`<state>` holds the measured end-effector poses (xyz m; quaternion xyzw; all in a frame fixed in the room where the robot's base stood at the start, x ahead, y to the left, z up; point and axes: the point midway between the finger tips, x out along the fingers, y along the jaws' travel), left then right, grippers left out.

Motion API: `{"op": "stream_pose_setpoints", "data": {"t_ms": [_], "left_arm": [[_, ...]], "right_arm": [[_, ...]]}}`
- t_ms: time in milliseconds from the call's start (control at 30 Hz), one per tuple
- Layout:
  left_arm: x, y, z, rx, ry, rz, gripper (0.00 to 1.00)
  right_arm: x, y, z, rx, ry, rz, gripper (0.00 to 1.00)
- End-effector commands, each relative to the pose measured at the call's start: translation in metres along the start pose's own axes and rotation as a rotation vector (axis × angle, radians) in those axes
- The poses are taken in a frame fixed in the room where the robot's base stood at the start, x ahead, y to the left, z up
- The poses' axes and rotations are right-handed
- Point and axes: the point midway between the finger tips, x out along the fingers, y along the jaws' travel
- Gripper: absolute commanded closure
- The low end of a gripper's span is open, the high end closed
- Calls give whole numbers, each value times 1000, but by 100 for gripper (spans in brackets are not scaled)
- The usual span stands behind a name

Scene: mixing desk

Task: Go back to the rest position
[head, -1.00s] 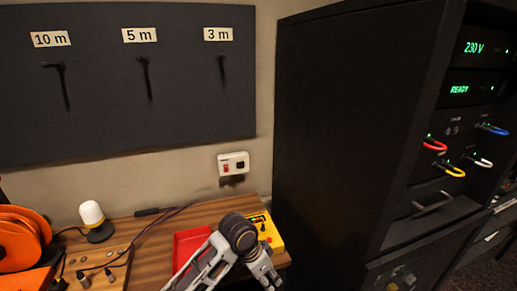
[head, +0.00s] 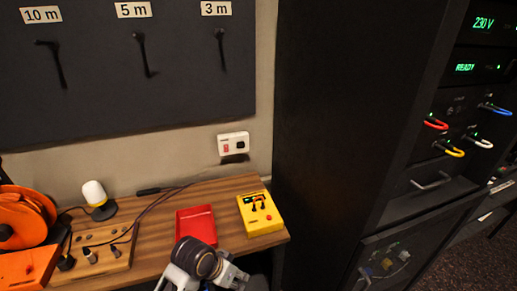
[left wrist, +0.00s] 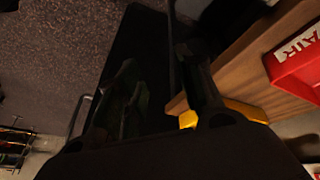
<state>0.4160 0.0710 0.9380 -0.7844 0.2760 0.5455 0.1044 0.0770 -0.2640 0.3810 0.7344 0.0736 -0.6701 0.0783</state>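My left gripper (head: 238,279) is at the bottom edge of the head view, in front of the wooden desk (head: 160,245) and below the yellow tester (head: 261,213). It is partly cut off there. In the left wrist view its two dark fingers (left wrist: 162,92) stand apart with nothing visible between them, against a dark background. The yellow tester shows partly behind a finger in that view (left wrist: 245,109). My right gripper is in neither view.
A red tray (head: 196,226) lies on the desk beside the tester. An orange cable reel (head: 25,217), a lamp (head: 97,198) and a wooden block with knobs (head: 100,256) stand left. A tall black cabinet (head: 325,140) rises right of the desk.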

Motion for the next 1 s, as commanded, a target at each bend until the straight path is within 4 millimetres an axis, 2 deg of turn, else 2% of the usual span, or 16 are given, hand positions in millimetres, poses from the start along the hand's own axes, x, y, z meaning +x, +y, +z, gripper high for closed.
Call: {"op": "stream_pose_setpoints", "data": {"t_ms": [600, 1000], "left_arm": [[-25, -56, 104, -248, -32, -194, 63], [-39, -73, 139, -312, -54, -271, 63]], "right_arm": [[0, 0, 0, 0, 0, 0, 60], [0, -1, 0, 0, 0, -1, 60]]}}
